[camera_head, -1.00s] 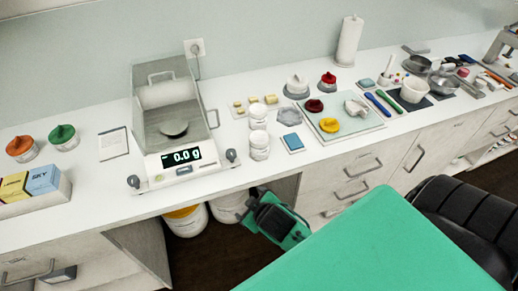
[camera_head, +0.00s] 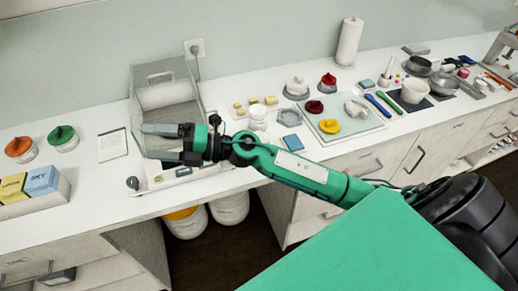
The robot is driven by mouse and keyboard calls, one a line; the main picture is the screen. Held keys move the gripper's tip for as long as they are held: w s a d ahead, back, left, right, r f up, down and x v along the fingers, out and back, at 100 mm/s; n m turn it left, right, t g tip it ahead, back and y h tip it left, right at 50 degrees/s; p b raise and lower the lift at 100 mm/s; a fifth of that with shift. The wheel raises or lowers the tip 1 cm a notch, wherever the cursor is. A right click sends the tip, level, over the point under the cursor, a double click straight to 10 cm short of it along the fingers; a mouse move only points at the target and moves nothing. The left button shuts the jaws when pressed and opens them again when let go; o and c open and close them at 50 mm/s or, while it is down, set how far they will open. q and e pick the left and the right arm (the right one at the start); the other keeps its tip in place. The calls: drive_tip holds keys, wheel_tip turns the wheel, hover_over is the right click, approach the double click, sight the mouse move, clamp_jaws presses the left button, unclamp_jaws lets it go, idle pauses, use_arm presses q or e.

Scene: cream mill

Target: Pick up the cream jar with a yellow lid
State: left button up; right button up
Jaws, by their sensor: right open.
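I see no jar clearly wearing a yellow lid. A yellow lid-like piece (camera_head: 329,126) lies on the pale tray (camera_head: 372,128) at the counter's right, with no jar visible under it. My left gripper is out of view.
A dark red piece (camera_head: 314,107) and a whitish piece share the tray. A box of cartons (camera_head: 32,190) is at left. Buckets stand below the counter.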

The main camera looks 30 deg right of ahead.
wheel_tip(320, 180, down, 4)
drive_tip(key=n+g+h, duration=0.2)
drive_tip(key=n+g, duration=0.4)
drive_tip(key=n+g+h, duration=0.2)
drive_tip(key=g+h, duration=0.1)
drive_tip(key=h, duration=1)
hover_over(259, 133)
drive_tip(key=s+a, duration=0.3)
drive_tip(key=a, duration=0.8)
drive_tip(key=f, duration=0.7)
drive_tip(key=shift+w+d+f, duration=0.15)
drive_tip(key=shift+w+d, duration=0.05)
drive_tip(key=d+r+h, duration=0.2)
drive_tip(key=d+h, duration=0.1)
drive_tip(key=d, duration=0.6)
drive_tip(key=shift+m, duration=0.3)
wheel_tip(259, 133, down, 8)
drive_tip(key=p, duration=0.3)
drive_tip(key=shift+w+f, duration=0.1)
drive_tip(key=shift+f, duration=0.05)
wheel_tip(259, 133, down, 5)
drive_tip(key=p, duration=0.3)
drive_tip(key=shift+a, duration=0.1)
drive_tip(key=shift+f, duration=0.3)
drive_tip(key=c, duration=1.1)
